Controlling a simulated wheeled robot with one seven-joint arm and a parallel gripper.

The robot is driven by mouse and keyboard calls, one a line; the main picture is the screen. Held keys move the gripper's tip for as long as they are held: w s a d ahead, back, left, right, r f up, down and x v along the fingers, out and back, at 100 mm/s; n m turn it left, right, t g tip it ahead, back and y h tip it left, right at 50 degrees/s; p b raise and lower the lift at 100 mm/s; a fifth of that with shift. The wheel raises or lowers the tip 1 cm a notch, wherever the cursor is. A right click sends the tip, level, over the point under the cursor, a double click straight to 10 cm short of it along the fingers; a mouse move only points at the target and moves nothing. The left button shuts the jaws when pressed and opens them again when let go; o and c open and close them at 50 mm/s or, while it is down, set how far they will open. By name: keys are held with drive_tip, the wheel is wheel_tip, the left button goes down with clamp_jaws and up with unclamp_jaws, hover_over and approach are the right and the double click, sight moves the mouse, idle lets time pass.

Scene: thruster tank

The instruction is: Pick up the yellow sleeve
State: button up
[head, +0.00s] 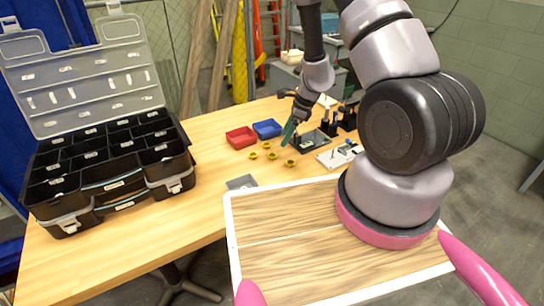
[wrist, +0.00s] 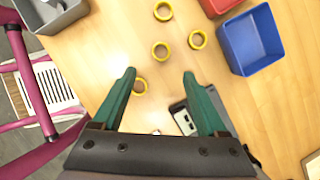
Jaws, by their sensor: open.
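Several yellow sleeves, short rings, lie on the wooden table. In the head view one sleeve (head: 253,155) is nearest the black case and another (head: 290,162) is farthest right. In the wrist view one sleeve (wrist: 139,87) lies just inside the left fingertip, partly hidden by that finger. Another sleeve (wrist: 161,51) lies just beyond the fingertips, with more above it. My gripper (head: 289,132) has green fingers and is open and empty above the table. In the wrist view my gripper (wrist: 159,74) points toward the sleeves, with its fingers spread wide.
A red bin (head: 241,138) and a blue bin (head: 267,129) stand behind the sleeves. A black compartment case (head: 110,195) with a raised clear lid stands at left. Black fixtures (head: 347,117) and a white board (head: 338,156) lie to the right.

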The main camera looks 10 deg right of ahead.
drive_tip(key=x, duration=0.8)
drive_tip(key=shift+w+a+f, duration=0.25)
drive_tip(key=shift+a+f, duration=0.05)
clamp_jaws()
